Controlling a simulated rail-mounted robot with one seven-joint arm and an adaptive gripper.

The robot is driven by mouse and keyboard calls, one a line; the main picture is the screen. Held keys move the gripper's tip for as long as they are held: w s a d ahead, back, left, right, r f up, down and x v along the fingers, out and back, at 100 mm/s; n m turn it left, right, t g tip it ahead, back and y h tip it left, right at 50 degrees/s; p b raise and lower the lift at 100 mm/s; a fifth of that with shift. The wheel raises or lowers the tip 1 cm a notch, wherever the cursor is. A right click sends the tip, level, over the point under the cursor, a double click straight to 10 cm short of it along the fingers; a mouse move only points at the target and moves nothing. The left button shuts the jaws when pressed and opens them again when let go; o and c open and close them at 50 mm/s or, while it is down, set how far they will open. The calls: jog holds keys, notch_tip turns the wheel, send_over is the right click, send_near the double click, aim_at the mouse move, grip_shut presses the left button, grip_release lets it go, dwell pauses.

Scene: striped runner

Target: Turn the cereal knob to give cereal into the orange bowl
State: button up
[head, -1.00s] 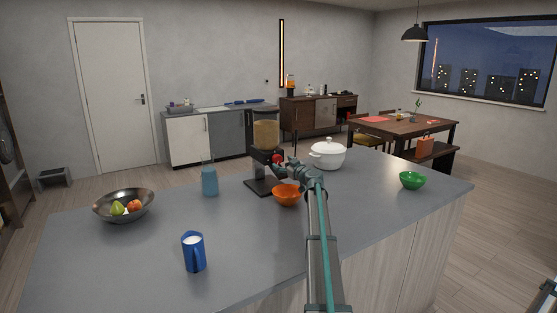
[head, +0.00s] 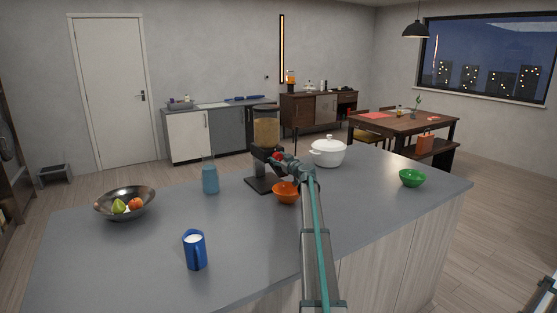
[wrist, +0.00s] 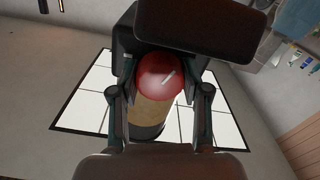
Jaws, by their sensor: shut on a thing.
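The cereal dispenser (head: 266,128) stands on the grey island, with a clear hopper of tan cereal above a black base. Its red knob (wrist: 161,76) fills the middle of the wrist view, with the hopper behind it. My gripper (head: 281,157) reaches the dispenser's front; in the wrist view my gripper (wrist: 160,86) has its fingers on both sides of the knob and is shut on it. The orange bowl (head: 284,194) sits upright below, in front of the dispenser base. My arm partly covers its right side. I cannot tell whether cereal is inside.
A white lidded pot (head: 328,153) stands right of the dispenser, and a green bowl (head: 412,178) farther right. The front middle is clear.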

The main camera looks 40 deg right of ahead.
jog(key=shift+f+b, duration=0.2)
jog(key=shift+b, duration=0.45)
jog(key=shift+m+b, duration=0.4)
jog(key=m+b, duration=0.2)
jog(key=b, duration=0.1)
jog(key=shift+f, duration=0.1)
jog(key=shift+r+m+b, duration=0.15)
jog(key=shift+m+b, duration=0.7)
jog(key=shift+m, duration=0.25)
jog(key=shift+r+m+b, duration=0.1)
jog(key=shift+m+b, duration=0.75)
jog(key=shift+m, duration=0.25)
jog(key=o, duration=1.1)
jog(key=shift+o, duration=0.2)
jog(key=shift+s, duration=0.1)
jog(key=s+a, duration=0.1)
jog(key=s, duration=1)
jog(key=shift+s+a, duration=0.15)
jog(key=shift+s, duration=0.25)
